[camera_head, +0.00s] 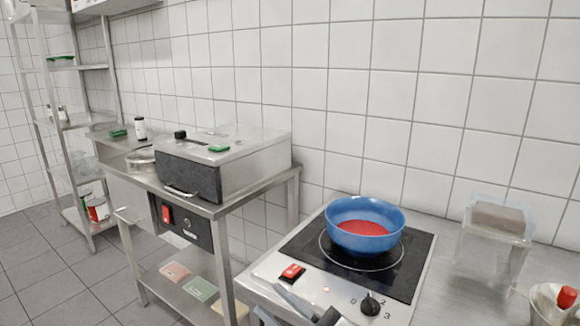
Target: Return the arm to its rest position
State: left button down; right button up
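My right gripper (267,299) is at the bottom edge of the head view, in front of the stove's front panel. Its two grey fingers are apart, with nothing seen between them; its rear is cut off by the frame. My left gripper is not in view. A blue bowl (372,242) with red content stands upright on the stove's black hob (310,244), apart from the gripper.
The stove's red switch (292,272) and black knob (370,303) are close to the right gripper. A metal appliance (235,165) stands on a steel table at left. A small clear stand (497,218) and a metal container (547,302) are at right.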

jog(key=s+d+f+m+t+h, duration=0.1)
jog(key=s+d+f+m+h, duration=0.2)
jog(key=d+f+m+h, duration=0.35)
jog(key=s+d+f+m+t+h, duration=0.1)
jog(key=s+d+f+m+h, duration=0.1)
jog(key=d+f+m+h, duration=0.45)
jog(key=s+d+f+m+g+h, duration=0.2)
jog(key=s+d+f+m+g, duration=0.1)
jog(key=s+f, duration=0.7)
jog(key=shift+g, duration=0.8)
